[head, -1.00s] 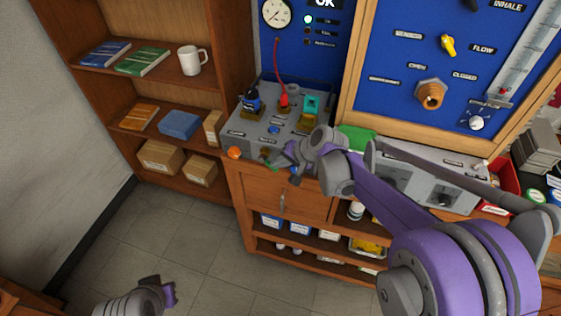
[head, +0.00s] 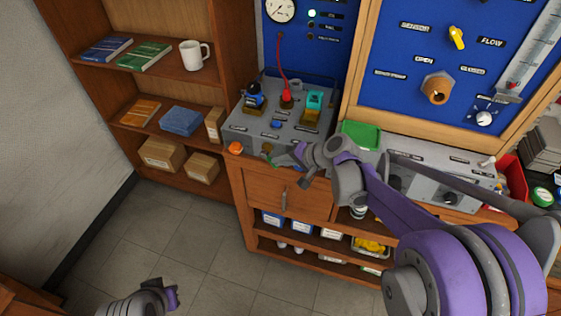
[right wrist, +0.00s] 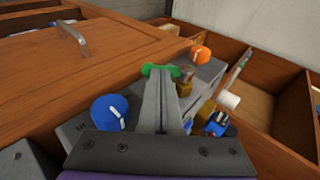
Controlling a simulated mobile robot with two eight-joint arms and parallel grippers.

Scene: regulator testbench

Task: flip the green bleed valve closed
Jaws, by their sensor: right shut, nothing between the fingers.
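The green bleed valve handle (right wrist: 158,71) shows in the right wrist view as a small green bar on the front of the grey test box. My right gripper (right wrist: 160,78) is shut and empty. Its fingertips overlap the middle of the green handle in that view, and I cannot tell whether they touch it. In the head view my right gripper (head: 282,160) is at the front edge of the grey box (head: 247,128), and the handle is largely hidden around it. My left gripper (head: 172,297) is low at the bottom left, away from the box, its jaws unclear.
An orange button (right wrist: 200,53) and a blue knob (right wrist: 110,112) are near the fingers. Colored fittings and a red hose (head: 283,65) stand on the box. A green tray (head: 361,135) is to the right. A wooden shelf (head: 150,75) stands left; the floor is clear.

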